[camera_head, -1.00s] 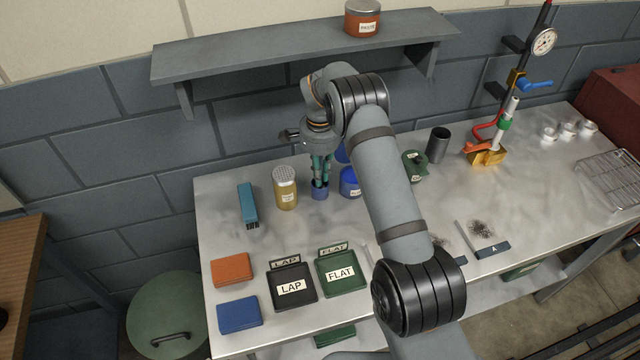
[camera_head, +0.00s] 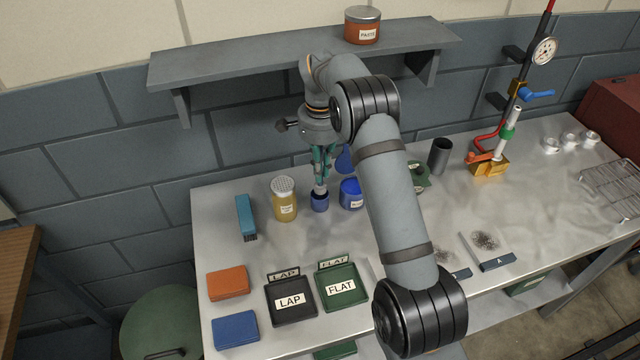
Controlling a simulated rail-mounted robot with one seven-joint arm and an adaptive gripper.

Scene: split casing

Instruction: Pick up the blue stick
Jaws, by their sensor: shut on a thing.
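My gripper (camera_head: 320,183) points down just above a small dark-blue cup (camera_head: 320,204) on the metal bench. Its fingers are shut on a small, thin, pale-looking thing (camera_head: 320,190) at the mouth of the cup. The held thing is too small to make out its colour, and I cannot tell whether its lower end is still inside the cup. No separate blue stick is clearly visible elsewhere.
LAP (camera_head: 291,313) and FLAT (camera_head: 342,298) trays lie in front. A shelf (camera_head: 300,55) is above; my arm hides part of the bench.

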